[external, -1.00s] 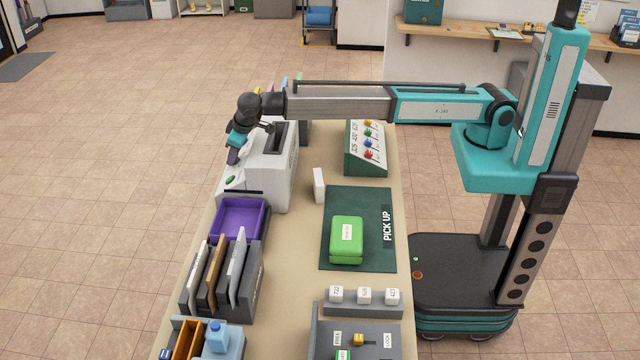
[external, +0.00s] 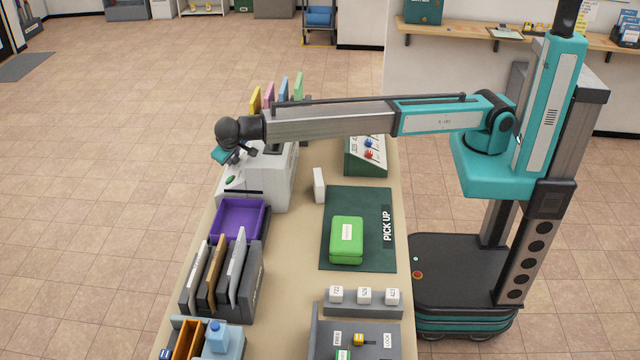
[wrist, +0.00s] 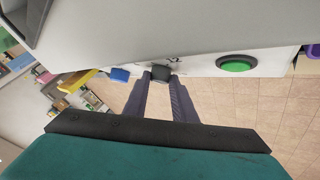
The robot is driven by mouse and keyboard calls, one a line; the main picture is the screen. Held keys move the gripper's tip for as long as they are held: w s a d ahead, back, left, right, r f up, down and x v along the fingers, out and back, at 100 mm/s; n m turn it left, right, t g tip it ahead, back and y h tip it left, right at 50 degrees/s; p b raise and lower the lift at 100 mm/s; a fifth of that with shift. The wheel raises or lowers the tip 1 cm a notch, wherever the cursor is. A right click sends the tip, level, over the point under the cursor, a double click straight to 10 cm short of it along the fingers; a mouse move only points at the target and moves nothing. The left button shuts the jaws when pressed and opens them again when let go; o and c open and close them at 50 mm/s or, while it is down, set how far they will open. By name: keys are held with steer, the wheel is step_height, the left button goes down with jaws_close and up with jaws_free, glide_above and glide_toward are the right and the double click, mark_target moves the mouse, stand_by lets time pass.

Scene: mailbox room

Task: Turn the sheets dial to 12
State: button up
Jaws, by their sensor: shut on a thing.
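The white machine (external: 270,190) stands at the left edge of the counter, and its front panel (wrist: 205,65) fills the top of the wrist view. The dark sheets dial (wrist: 160,73) sits on this panel, left of a green button (wrist: 236,63). My gripper (wrist: 160,82) is shut on the dial, with one finger on each side of it. A small dark marking is printed beside the dial, too small to read surely. The dial's pointer direction cannot be told. In the external view my gripper (external: 228,157) is at the machine's left side, and the dial is hidden.
A purple tray (external: 266,222) and grey sorter slots (external: 250,283) stand in front of the machine. A green box (external: 346,240) lies on the dark pick-up mat (external: 374,258). A panel with coloured knobs (external: 366,168) is at the counter's right.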

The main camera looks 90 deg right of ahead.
steer(key=o, duration=1)
steer(key=shift+o, duration=0.2)
steer(key=shift+r, duration=0.15)
steer(key=p+v, duration=0.4)
steer(key=p, duration=0.2)
steer(key=shift+a+r+p, duration=0.15)
steer(key=shift+r+p, duration=0.1)
steer(key=shift+p, duration=0.05)
steer(key=shift+s+a+r+p, duration=0.15)
steer(key=shift+a+r+p, duration=0.2)
steer(key=shift+p, duration=0.8)
steer(key=shift+r+p, duration=0.15)
steer(key=shift+p, duration=0.15)
steer(key=shift+a+r+p, duration=0.2)
steer(key=shift+r+p, duration=0.05)
steer(key=shift+p, duration=0.6)
steer(key=shift+s+a+r+p, duration=0.25)
steer(key=shift+a+p, duration=0.1)
steer(key=shift+p, duration=0.95)
